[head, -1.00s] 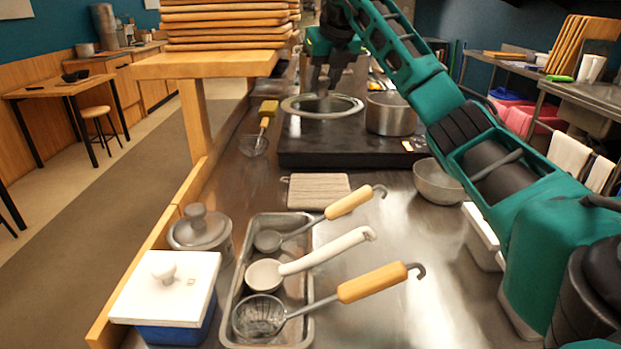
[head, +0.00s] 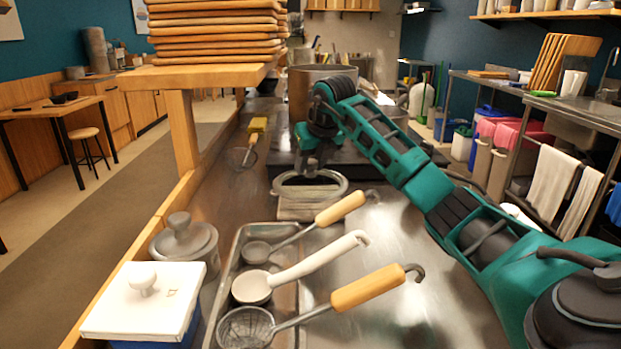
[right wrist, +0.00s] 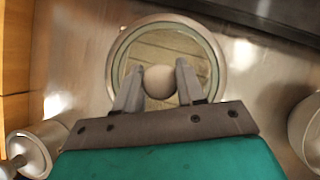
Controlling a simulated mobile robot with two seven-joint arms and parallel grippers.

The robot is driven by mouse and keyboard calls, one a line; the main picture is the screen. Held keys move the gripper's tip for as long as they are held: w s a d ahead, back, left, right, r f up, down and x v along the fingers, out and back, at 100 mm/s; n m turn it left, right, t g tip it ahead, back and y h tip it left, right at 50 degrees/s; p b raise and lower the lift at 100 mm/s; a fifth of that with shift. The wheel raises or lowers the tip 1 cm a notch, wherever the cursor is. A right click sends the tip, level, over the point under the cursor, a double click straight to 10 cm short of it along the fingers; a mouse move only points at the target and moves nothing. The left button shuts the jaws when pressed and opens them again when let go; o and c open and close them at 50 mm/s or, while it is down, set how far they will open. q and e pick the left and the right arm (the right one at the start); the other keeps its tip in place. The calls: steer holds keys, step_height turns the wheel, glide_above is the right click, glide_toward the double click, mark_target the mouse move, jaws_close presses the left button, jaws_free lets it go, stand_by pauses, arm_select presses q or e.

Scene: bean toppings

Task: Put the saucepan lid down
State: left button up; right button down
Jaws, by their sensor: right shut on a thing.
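The saucepan lid (head: 290,195) is a round glass disc with a metal rim and a round knob. My right gripper (head: 312,168) is shut on its knob from above. In the right wrist view, the gripper (right wrist: 158,80) has one finger on each side of the knob, and the lid's rim (right wrist: 219,60) surrounds them. The lid is level, over the pale ribbed mat (head: 298,213), whose slats show through the glass. I cannot tell whether lid and mat touch. My left gripper is not in view.
A tall metal pot (head: 300,95) stands on the dark hob (head: 380,150) behind my arm. A metal tray (head: 232,262) with several ladles is in front of the mat. A lidded jar (head: 190,245) and white-lidded box (head: 140,305) stand left. The counter right of the ladles is clear.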

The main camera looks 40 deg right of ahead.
mark_target(312, 169)
step_height(312, 169, down, 3)
steer(key=shift+f+b, duration=0.15)
steer(key=shift+b, duration=0.15)
steer(key=c, duration=0.7)
jaws_free()
steer(key=shift+o, duration=0.2)
steer(key=p+v, duration=0.1)
steer(key=v, duration=1.1)
steer(key=shift+p, duration=0.4)
